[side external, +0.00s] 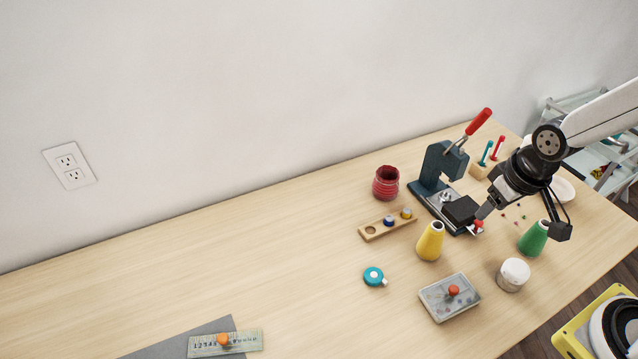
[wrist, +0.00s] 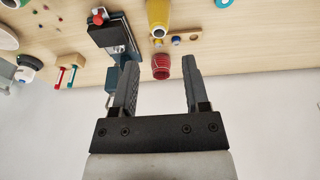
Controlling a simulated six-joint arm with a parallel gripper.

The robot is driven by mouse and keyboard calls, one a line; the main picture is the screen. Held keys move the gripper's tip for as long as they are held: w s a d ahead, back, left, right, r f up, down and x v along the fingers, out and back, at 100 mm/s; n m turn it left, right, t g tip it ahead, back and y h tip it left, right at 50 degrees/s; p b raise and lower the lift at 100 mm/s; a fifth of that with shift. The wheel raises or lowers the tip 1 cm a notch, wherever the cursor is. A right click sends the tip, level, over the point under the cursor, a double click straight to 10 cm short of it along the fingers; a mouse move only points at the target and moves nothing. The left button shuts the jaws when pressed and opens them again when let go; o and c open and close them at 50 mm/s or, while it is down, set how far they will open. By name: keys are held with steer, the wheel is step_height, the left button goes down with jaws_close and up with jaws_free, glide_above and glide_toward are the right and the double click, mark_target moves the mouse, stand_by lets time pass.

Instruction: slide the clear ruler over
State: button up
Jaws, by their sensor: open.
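The clear ruler (side external: 245,342) lies flat at the lower left of the side external view, partly on a grey mat (side external: 170,346). It has dark markings and an orange knob (side external: 223,340) on top. The ruler does not show in the wrist view. My gripper (side external: 481,213) is far to the right of the ruler, above the table by the dark press. In the wrist view my gripper (wrist: 158,62) has its two fingers spread apart with nothing held between them.
A dark press (side external: 432,172) with a red handle stands near my gripper. Around it are a yellow cone (side external: 430,243), a green cone (side external: 533,239), a clear-lidded box (side external: 437,303), a white jar (side external: 513,274) and a teal tape measure (side external: 374,276). The table's left half is mostly clear.

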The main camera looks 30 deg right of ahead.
steer(key=c, duration=0.6)
steer(key=shift+w+a, duration=0.25)
steer(key=shift+w, duration=0.05)
jaws_close()
steer(key=w+a+f+n+y, duration=0.2)
steer(key=w+a+n, duration=0.4)
steer(key=a, duration=0.5)
steer(key=w+a+f+n+y, duration=0.25)
steer(key=w+a, duration=0.45)
steer(key=a, duration=0.4)
steer(key=s+a+f+n+g+y, duration=0.1)
steer(key=a+f+n, duration=0.2)
steer(key=a, duration=0.6)
steer(key=s+a+f+n+y, duration=0.1)
steer(key=a+f+n, duration=0.2)
steer(key=a, duration=0.5)
steer(key=s+a+f+n+g+y, duration=0.1)
steer(key=a+f+n, duration=0.2)
steer(key=a, duration=0.6)
steer(key=shift+s+a+f+n+g, duration=0.1)
steer(key=shift+a+f+n+g, duration=0.05)
steer(key=shift+f, duration=0.3)
steer(key=shift+s+a+f+n+g, duration=0.1)
steer(key=shift+a+f+g, duration=0.05)
steer(key=shift+f, duration=0.25)
